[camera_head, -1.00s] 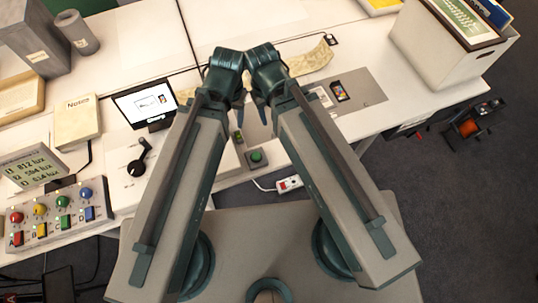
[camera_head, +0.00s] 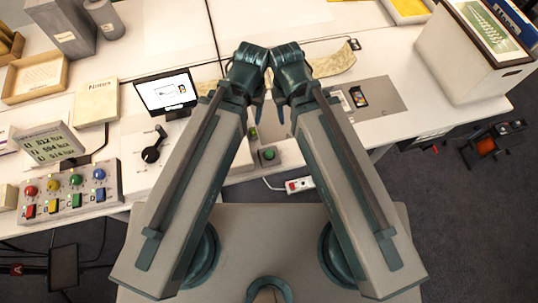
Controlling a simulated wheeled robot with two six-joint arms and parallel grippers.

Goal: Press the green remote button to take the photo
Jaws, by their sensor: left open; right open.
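The green remote button (camera_head: 268,155) sits on a small grey box near the front edge of the white table, between my two forearms. A small green display or light (camera_head: 252,133) shows just behind it, partly covered by my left arm. My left gripper (camera_head: 256,108) and my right gripper (camera_head: 281,112) are close together above the table, behind the button in the picture. Both point down with thin dark fingers, and both are empty. Neither touches the button. A small screen (camera_head: 166,92) to the left shows a picture of an item and a colour chart.
A control box (camera_head: 75,190) with coloured knobs and switches and a lux readout (camera_head: 48,147) stand at the left. A black rotary lever (camera_head: 154,146) is left of my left arm. A grey mat (camera_head: 382,98) holds a colour card (camera_head: 358,97). A white box (camera_head: 465,60) stands at the right.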

